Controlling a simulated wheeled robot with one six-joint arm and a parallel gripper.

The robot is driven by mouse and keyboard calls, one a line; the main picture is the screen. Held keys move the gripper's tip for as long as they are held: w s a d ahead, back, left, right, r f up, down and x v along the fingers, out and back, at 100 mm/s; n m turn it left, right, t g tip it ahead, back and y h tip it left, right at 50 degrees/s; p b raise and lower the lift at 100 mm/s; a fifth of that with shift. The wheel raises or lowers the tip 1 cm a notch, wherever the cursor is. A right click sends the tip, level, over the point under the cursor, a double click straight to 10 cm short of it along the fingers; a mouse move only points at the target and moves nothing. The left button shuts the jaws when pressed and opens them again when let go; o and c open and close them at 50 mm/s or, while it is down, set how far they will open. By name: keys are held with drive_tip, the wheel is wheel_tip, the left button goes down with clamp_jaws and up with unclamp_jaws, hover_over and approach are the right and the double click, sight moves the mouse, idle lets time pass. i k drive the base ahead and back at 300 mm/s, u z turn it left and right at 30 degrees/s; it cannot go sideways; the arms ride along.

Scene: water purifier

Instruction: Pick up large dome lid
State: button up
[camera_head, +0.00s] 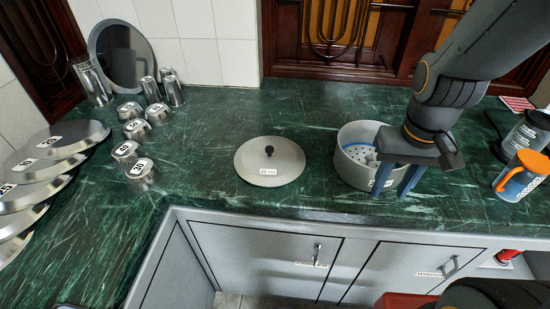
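The large dome lid (285,158) lies flat on the green counter near the middle of the head view. It is round and pale grey, with a black knob on top and a white label on its front. My gripper (397,190) is to the right of the lid, well apart from it. Its two blue fingers point down and stand apart, at the right front side of a grey round pot (352,178). I cannot tell whether a finger touches the pot. No object shows held between the fingers.
The pot holds a white perforated insert (362,154). Several metal cups (134,129) and stacked steel plates (60,139) stand left. A jug with an orange handle (523,175) is right. Counter around the lid is clear; its front edge lies below the lid.

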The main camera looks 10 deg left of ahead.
sight(266, 160)
drive_tip(key=z, duration=0.3)
drive_tip(key=k, duration=1)
drive_tip(key=u, duration=0.45)
drive_tip(key=i, duration=0.45)
drive_tip(key=z, duration=0.1)
